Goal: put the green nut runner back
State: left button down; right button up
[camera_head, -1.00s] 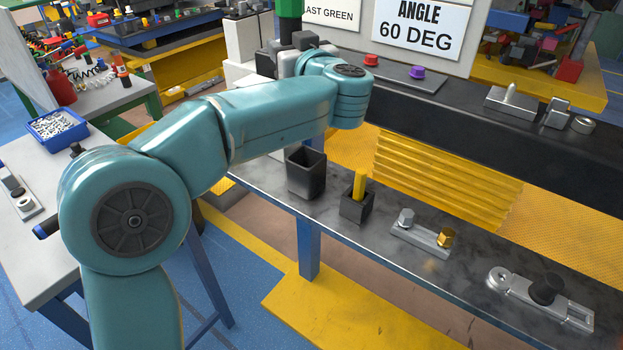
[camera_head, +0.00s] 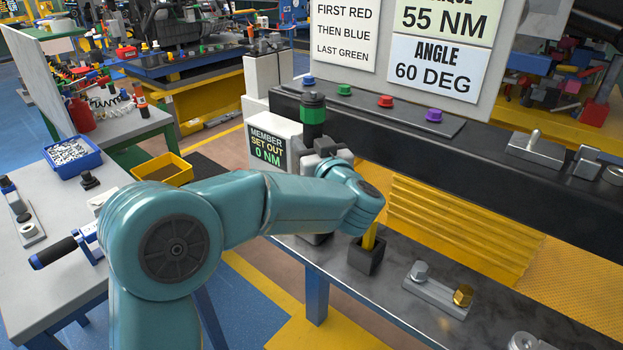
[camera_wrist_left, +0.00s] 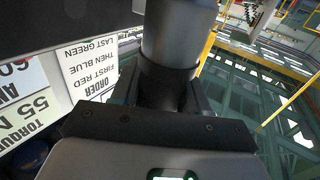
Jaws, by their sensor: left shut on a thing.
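The green nut runner (camera_head: 314,115) is a dark upright cylinder with a green band. My left gripper (camera_head: 318,150) is shut on it above the near bench. In the left wrist view the runner's dark barrel (camera_wrist_left: 178,45) stands between the fingers. Its lower end is hidden behind my gripper and forearm. A black square holder (camera_head: 316,239) on the bench is mostly hidden behind my forearm, so I cannot tell whether the runner is in it. My right gripper is not in view.
A smaller black holder (camera_head: 366,258) with a yellow piece stands to the right. A metal plate with bolts (camera_head: 437,293) lies farther right. A black beam (camera_head: 450,160) with coloured buttons runs behind.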

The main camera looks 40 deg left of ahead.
pick_arm(q)
notch_tip(320, 180, down, 6)
jog(key=shift+d+f, duration=0.1)
jog(key=shift+f, duration=0.15)
jog(key=shift+w+f, duration=0.15)
jog(key=shift+f, duration=0.2)
jog(key=shift+w+f, duration=0.25)
jog(key=shift+w, duration=0.05)
jog(key=shift+s+r, duration=0.1)
jog(key=shift+s, duration=0.25)
jog(key=shift+b, duration=0.3)
jog(key=c, duration=0.6)
grip_release()
jog(key=shift+w+f, duration=0.25)
jog(key=shift+f, duration=0.1)
jog(key=shift+o, duration=0.2)
jog(key=shift+s+r, duration=0.15)
